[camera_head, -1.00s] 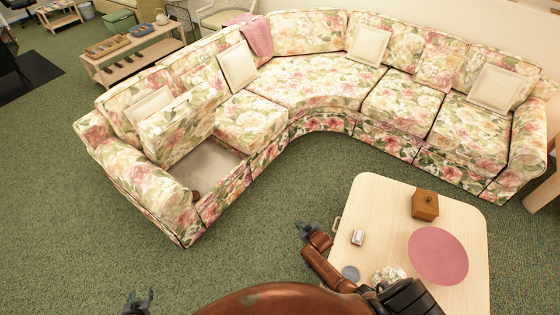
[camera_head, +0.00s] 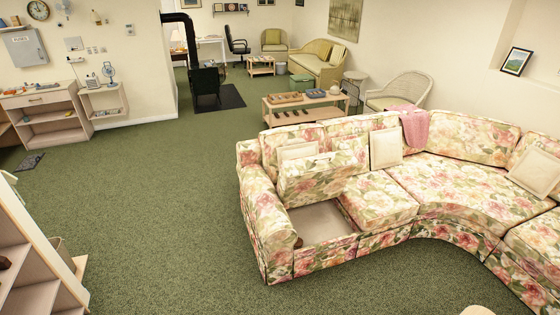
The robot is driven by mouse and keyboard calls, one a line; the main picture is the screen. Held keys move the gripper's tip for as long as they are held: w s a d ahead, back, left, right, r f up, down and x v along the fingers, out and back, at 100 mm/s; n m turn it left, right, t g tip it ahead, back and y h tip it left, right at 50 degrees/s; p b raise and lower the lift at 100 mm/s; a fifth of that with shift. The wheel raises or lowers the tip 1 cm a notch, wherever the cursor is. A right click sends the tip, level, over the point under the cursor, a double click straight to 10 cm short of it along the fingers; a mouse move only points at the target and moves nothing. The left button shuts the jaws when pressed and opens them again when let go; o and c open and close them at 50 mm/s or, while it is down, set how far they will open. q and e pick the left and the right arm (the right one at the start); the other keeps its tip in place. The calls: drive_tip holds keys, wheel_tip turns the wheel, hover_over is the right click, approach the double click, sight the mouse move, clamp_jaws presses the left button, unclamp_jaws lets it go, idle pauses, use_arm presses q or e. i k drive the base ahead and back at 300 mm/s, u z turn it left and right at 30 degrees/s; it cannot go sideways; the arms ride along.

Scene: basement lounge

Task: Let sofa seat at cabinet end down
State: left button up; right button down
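The floral sectional sofa (camera_head: 440,195) fills the right side of the view. At its left end one seat cushion (camera_head: 315,178) is raised and tilted up toward the backrest. Below it an open compartment (camera_head: 322,222) with a pale bottom shows between the left arm and the neighbouring flat seat (camera_head: 378,200). A small brown thing (camera_head: 298,242) is at the compartment's near left corner; I cannot tell what it is. Neither of my grippers is in view.
Green carpet (camera_head: 150,200) is clear left of the sofa. A wooden shelf unit (camera_head: 35,265) stands at lower left, a cabinet (camera_head: 45,115) by the left wall. A low table (camera_head: 305,110) stands behind the sofa. A pale edge (camera_head: 478,311) shows at bottom right.

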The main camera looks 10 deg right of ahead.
sight(313, 178)
drive_tip(key=i, duration=0.55)
drive_tip(key=z, duration=0.85)
drive_tip(key=i, duration=2.05)
